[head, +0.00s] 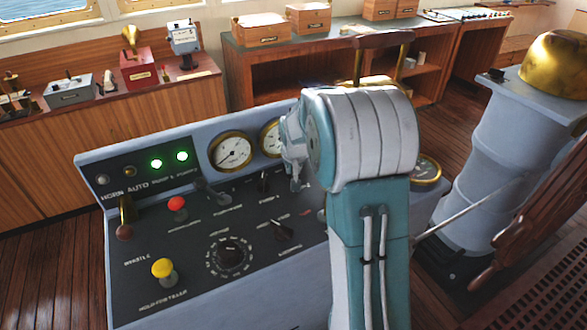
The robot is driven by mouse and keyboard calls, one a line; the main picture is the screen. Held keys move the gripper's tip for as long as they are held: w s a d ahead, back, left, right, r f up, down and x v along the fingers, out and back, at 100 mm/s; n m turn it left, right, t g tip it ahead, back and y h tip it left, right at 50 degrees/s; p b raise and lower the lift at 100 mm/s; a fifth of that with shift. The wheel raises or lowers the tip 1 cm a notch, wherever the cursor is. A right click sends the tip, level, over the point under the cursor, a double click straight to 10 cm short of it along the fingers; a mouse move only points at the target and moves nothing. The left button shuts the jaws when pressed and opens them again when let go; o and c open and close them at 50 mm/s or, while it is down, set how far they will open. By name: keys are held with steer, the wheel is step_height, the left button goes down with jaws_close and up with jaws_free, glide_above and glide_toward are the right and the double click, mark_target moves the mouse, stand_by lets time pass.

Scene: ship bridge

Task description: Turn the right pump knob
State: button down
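The sloping dark control panel (190,250) carries several knobs. A small black knob (263,182) stands on its upper part, below the round gauges, with a label too small to read surely. My gripper (296,184) is just right of it, pointing down over the panel. Any knob directly under or behind the gripper is hidden, so I cannot tell which one is the right pump knob. The gripper's fingers are small and overlap in this view. I cannot tell whether they touch anything.
Two lit green lamps (169,160) sit at the upper left of the panel. A brass-topped pedestal (497,150) stands right.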

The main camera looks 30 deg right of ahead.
steer(key=n+y, duration=0.2)
steer(key=n, duration=0.3)
steer(key=shift+f+n, duration=0.1)
steer(key=shift+n, duration=0.2)
steer(key=n+y, duration=0.2)
steer(key=n, duration=0.2)
steer(key=shift+n, duration=0.3)
steer(key=c, duration=0.7)
jaws_free()
steer(key=shift+o, duration=0.2)
steer(key=v, duration=0.7)
